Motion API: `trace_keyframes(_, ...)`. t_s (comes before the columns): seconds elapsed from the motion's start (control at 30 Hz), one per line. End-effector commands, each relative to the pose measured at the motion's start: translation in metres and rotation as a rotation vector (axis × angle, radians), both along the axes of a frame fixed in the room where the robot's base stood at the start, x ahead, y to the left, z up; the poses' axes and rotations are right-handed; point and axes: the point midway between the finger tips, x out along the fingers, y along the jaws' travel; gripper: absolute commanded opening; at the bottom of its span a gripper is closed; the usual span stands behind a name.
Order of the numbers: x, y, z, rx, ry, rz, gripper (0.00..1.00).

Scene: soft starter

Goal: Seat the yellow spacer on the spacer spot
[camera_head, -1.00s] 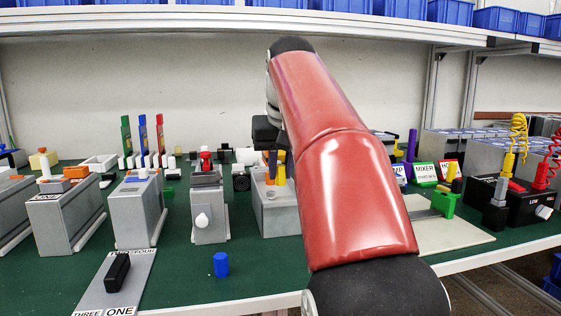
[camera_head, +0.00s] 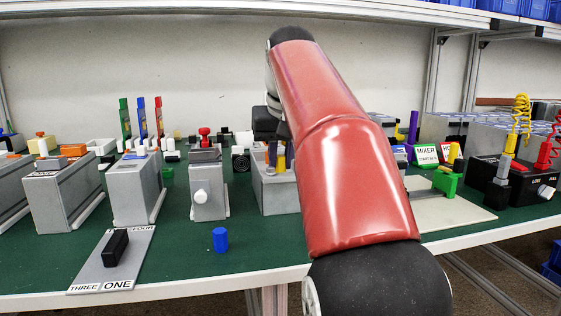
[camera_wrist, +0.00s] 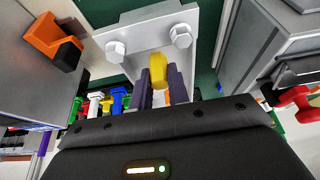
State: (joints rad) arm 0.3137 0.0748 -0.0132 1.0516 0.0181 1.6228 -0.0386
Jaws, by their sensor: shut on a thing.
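The yellow spacer (camera_wrist: 158,68) is between the two dark fingers of my gripper (camera_wrist: 160,82) in the wrist view. My gripper is shut on it. In the head view the yellow spacer (camera_head: 281,162) shows just left of my red arm, at the top of a grey housing (camera_head: 280,199). In the wrist view a grey plate with two white hex bolts (camera_wrist: 148,37) lies beyond the fingertips. The spacer spot cannot be made out. Whether the spacer touches the housing cannot be told. My arm hides part of the housing.
Grey blocks (camera_head: 135,204) stand in a row to the left. A blue cylinder (camera_head: 220,239) and a selector plate with a black knob (camera_head: 116,247) are in front. A pale board with a green clamp (camera_head: 446,183) is at right. Green table is clear around the blue cylinder.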

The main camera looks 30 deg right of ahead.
Motion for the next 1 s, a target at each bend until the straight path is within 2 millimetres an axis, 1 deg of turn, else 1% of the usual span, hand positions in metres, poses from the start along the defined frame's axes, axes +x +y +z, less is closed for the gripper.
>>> trace_keyframes(1.0, 0.0, 0.0, -0.012, 0.0, 0.0, 0.0, 0.0)
